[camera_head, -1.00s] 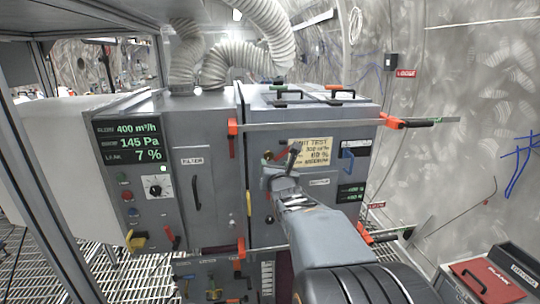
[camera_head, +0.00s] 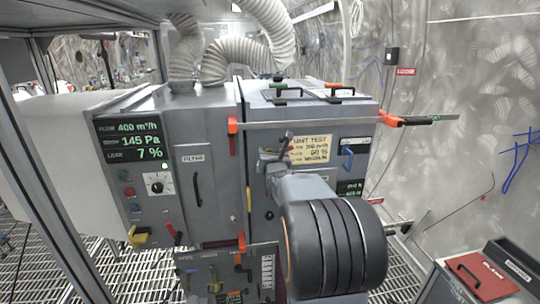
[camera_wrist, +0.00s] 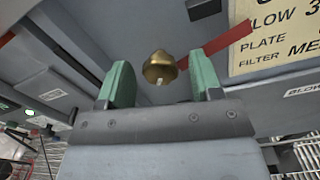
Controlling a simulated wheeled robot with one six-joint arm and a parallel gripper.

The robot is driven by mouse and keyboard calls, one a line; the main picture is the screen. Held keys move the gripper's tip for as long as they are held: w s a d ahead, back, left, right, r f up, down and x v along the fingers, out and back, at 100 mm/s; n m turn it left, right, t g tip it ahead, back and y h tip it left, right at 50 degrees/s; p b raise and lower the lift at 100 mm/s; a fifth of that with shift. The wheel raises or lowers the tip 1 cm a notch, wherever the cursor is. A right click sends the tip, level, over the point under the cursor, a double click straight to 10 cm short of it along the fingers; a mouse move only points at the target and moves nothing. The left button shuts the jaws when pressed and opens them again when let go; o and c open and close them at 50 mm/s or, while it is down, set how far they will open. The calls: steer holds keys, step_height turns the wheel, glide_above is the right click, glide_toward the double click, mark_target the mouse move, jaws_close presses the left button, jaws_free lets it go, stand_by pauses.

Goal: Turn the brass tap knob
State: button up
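The brass tap knob (camera_wrist: 159,68) shows in the wrist view, a small rounded cap between the two green fingertips of my gripper (camera_wrist: 162,76). There is a visible gap on each side of it, so the fingers are open and not closed on it. How far it is beyond the fingertips in depth I cannot tell. A red lever or strip (camera_wrist: 214,42) runs up to the right from beside the knob. In the head view my gripper (camera_head: 272,158) is at the front of the grey cabinet (camera_head: 207,150), and the knob cannot be made out there.
A yellowed test label (camera_head: 310,149) is right of my gripper. A long bar with red clamps (camera_head: 233,125) crosses the cabinet front above it. A green-lit display (camera_head: 130,141) is at the left. A red-lidded case (camera_head: 484,277) stands at the lower right.

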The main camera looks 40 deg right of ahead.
steer(key=c, duration=0.8)
steer(key=shift+f+m+b, duration=0.15)
steer(key=shift+m+b, duration=2.1)
steer(key=shift+m, duration=5.15)
steer(key=shift+f+m+b, duration=0.1)
steer(key=shift+m+b, duration=2.15)
steer(key=shift+m, duration=5.15)
steer(key=shift+c, duration=0.2)
steer(key=o, duration=0.9)
